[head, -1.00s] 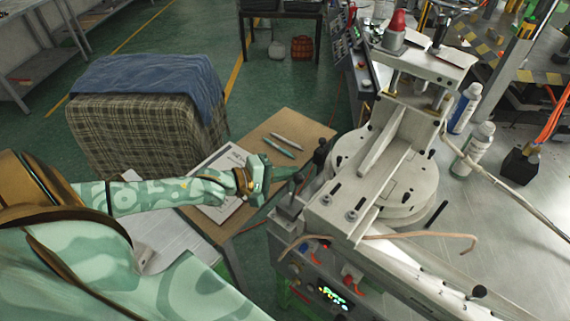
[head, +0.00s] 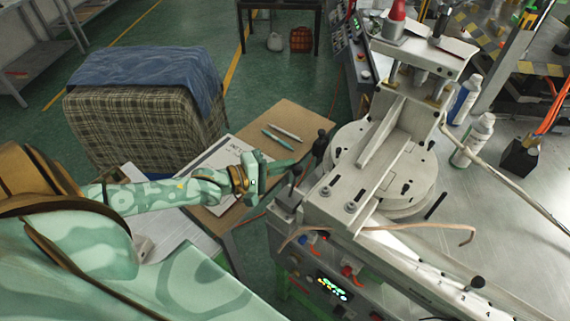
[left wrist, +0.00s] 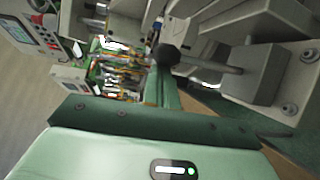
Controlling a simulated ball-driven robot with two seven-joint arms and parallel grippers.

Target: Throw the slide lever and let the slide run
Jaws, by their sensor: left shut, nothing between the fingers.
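The wax injection machine (head: 395,160) stands on the metal bench, with a pale slide body on round plates. Two dark knobbed levers stand at its left end: a taller one (head: 320,147) and a shorter one (head: 296,174). My left gripper (head: 288,165) is shut and empty, just left of these levers, pointing at them. In the left wrist view a black knob on a metal rod (left wrist: 168,56) runs into a grey block (left wrist: 258,76). The green fingers (left wrist: 160,88) lie close to the knob; I cannot tell whether they touch. My right gripper is out of view.
A low brown table (head: 285,120) with a sheet and two pens lies below my left arm. A covered chair (head: 145,120) stands behind.

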